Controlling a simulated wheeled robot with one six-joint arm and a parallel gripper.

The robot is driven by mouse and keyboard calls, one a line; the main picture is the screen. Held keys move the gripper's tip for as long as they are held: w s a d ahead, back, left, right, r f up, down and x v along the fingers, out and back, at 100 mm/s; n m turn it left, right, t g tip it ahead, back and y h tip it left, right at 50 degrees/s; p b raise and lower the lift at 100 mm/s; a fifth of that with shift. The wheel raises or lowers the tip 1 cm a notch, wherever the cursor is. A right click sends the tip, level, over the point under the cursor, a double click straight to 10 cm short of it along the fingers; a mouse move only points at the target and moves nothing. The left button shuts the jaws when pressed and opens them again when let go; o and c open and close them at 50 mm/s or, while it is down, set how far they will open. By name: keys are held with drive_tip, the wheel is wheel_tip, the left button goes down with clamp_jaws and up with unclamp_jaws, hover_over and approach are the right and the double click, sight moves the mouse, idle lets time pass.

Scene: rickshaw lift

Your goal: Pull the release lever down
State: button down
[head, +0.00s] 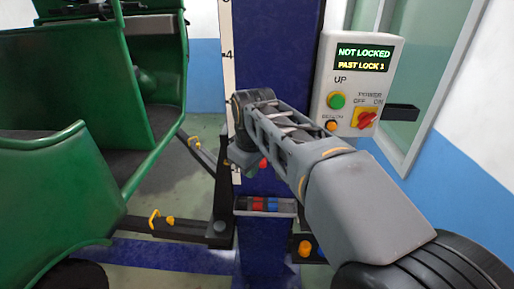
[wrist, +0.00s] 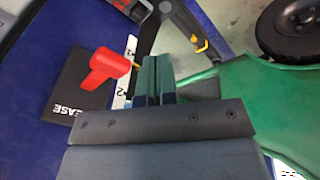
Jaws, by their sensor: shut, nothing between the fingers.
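The red release lever (wrist: 105,68) shows in the wrist view, on a black plate (wrist: 75,95) whose visible lettering ends in "EASE". In the head view only a small red piece (head: 263,164), likely the lever's end, shows beside my wrist on the blue column. My gripper (wrist: 157,62) is shut and empty. In the wrist view its fingers are to the right of the lever, with a visible gap between them. In the head view my arm hides most of the plate and the fingers cannot be made out.
A control box (head: 354,85) reads "NOT LOCKED" and "PAST LOCK 1". The blue column (head: 275,50) carries a tray (head: 266,206) with red and blue items below my wrist. The green rickshaw (head: 60,180) is at left, with black lift arms (head: 175,227) reaching towards it.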

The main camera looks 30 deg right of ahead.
drive_tip(key=w+d+r+n+g+p, duration=0.1)
drive_tip(key=w+d+r+n, duration=0.2)
drive_tip(key=r, duration=0.3)
drive_tip(key=w+d+r+n+g+p, duration=0.1)
drive_tip(key=w+d+r+n, duration=0.2)
drive_tip(key=w+r+n, duration=0.1)
drive_tip(key=shift+w+r, duration=0.55)
drive_tip(key=shift+r, duration=0.35)
wheel_tip(320, 180, down, 14)
drive_tip(key=shift+f, duration=0.1)
drive_tip(key=shift+d+b, duration=0.1)
drive_tip(key=shift+b, duration=0.25)
